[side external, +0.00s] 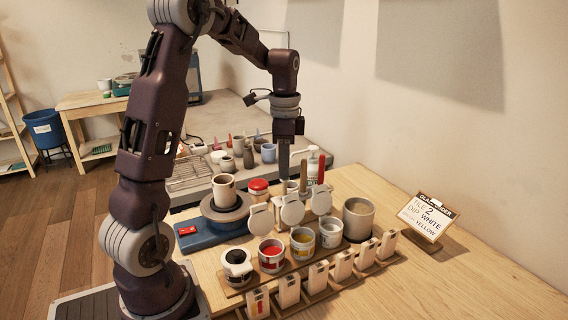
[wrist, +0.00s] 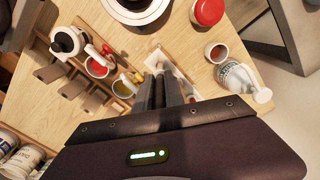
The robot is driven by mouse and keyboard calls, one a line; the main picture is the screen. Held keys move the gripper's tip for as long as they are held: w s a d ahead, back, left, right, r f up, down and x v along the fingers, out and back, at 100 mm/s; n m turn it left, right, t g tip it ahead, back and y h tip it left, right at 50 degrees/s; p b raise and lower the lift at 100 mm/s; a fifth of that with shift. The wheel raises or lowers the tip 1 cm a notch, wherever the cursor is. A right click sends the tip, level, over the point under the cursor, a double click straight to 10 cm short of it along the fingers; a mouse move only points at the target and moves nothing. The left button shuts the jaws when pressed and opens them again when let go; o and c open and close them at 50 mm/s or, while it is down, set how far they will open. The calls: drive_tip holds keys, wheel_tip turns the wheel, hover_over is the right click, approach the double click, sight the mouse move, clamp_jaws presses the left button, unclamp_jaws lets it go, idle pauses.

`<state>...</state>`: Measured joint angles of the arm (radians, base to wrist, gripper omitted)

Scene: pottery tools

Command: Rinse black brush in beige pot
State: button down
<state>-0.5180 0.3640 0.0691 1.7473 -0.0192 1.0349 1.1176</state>
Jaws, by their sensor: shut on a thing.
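My gripper (side external: 284,165) points down over the table behind the row of glaze jars; its fingers also show in the wrist view (wrist: 161,95). It is shut on a dark, narrow thing between the fingers, which looks like the black brush handle (wrist: 160,82). The bristles are hidden in both views. The beige pot (side external: 358,219) stands upright at the right end of the jar row, to the right of my gripper in the side view.
Black (side external: 237,266), red (side external: 271,255), yellow (side external: 302,242) and pale (side external: 330,231) glaze jars stand in a row. A pottery wheel (side external: 226,208) is left. A sign (side external: 427,217) is right; table around it is clear.

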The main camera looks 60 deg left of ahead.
sight(284, 188)
drive_tip(key=shift+f, duration=1.55)
drive_tip(key=shift+f, duration=0.1)
drive_tip(key=shift+f, duration=0.95)
drive_tip(key=shift+f, duration=0.25)
drive_tip(key=c, duration=1.3)
unclamp_jaws()
drive_tip(key=shift+c, duration=0.2)
wheel_tip(284, 188, up, 7)
drive_tip(key=shift+r, duration=0.1)
